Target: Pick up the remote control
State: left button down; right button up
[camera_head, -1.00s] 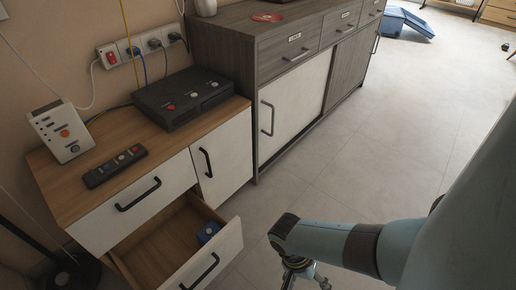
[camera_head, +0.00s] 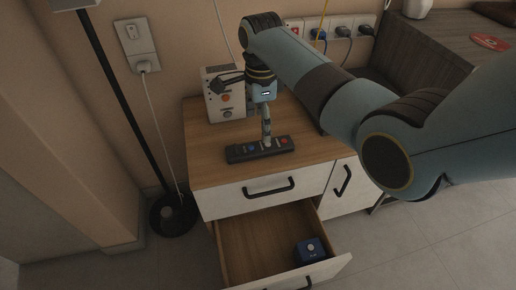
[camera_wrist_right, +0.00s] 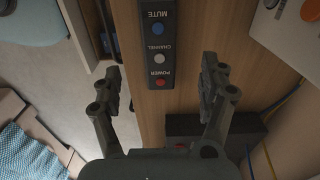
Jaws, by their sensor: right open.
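The remote control (camera_head: 240,154) is a dark bar lying flat on the wooden cabinet top. In the right wrist view the remote (camera_wrist_right: 158,50) shows a blue MUTE, a white CHANNEL and a red POWER button. My right gripper (camera_head: 267,142) points down over the remote's button area in the head view. In the wrist view my right gripper (camera_wrist_right: 161,75) is open, with one finger on each side of the remote's POWER end. Nothing is between the fingers firmly; whether they touch the remote cannot be told. My left gripper is not in view.
A white box with an orange button (camera_head: 226,103) stands behind the remote. The drawer below (camera_head: 236,262) is pulled out and holds a blue box (camera_head: 311,250). A black lamp pole (camera_head: 121,92) stands left of the cabinet. A dark box (camera_wrist_right: 205,122) shows in the wrist view.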

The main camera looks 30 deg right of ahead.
aim_at(260, 147)
notch_tip(260, 147, down, 3)
jog(key=shift+r+b, duration=0.1)
jog(key=shift+b, duration=0.25)
jog(key=shift+f, duration=0.5)
notch_tip(260, 147, down, 5)
jog(key=b, duration=0.2)
jog(key=shift+s+a+r+b, duration=0.1)
jog(key=shift+r+b, duration=0.05)
jog(key=shift+b, duration=0.2)
jog(key=shift+r, duration=0.15)
jog(key=shift+c, duration=0.5)
jog(key=c, duration=1.3)
jog(key=shift+o, duration=0.2)
jog(key=shift+r, duration=0.1)
